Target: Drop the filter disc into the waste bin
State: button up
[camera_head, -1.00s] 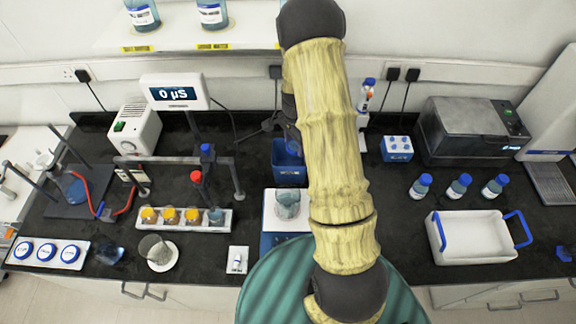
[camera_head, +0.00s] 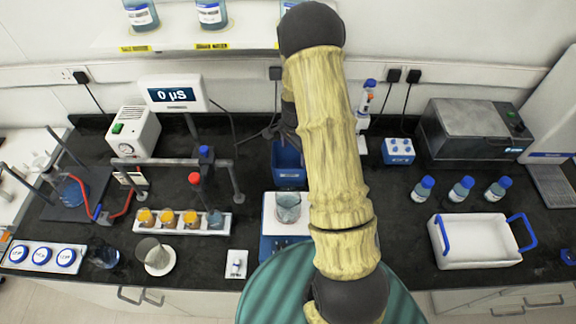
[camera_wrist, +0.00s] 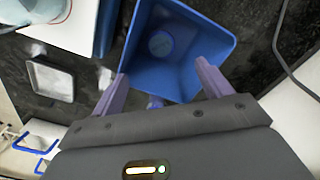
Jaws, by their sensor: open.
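The blue waste bin (camera_head: 288,165) stands on the dark bench behind the balance, partly hidden by my arm in the head view. In the wrist view the open bin (camera_wrist: 203,45) lies just past my fingertips. A small round bluish disc (camera_wrist: 162,44), probably the filter disc, lies inside on the bin's floor. My gripper (camera_wrist: 160,71) is open, its two purple fingers apart with nothing between the tips, over the bin's near side. A small blue thing shows lower between the fingers; I cannot tell what it is. In the head view my arm hides the gripper.
A balance (camera_head: 272,243) with a beaker (camera_head: 288,208) stands in front of the bin. A rack of orange-capped vials (camera_head: 170,222) and a stand are to its left. Blue-capped bottles (camera_head: 461,189) and a white tray (camera_head: 470,260) are on the right. A cable runs beside the bin.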

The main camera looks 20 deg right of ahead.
jog(key=shift+r, duration=0.15)
notch_tip(320, 180, up, 17)
jog(key=b, duration=0.4)
dwell(0.8)
jog(key=s+a+f+n+t, duration=0.1)
jog(key=s+a+f+n, duration=0.1)
jog(key=s+a+n, duration=0.3)
jog(key=s+a+f+n+t+b, duration=0.1)
jog(key=s+a+n, duration=0.4)
jog(key=s+n, duration=0.5)
jog(key=shift+s+a+f+t+b, duration=0.2)
jog(key=shift+s+f+t+b, duration=0.1)
jog(key=shift+s+f, duration=0.7)
jog(key=shift+r, duration=0.15)
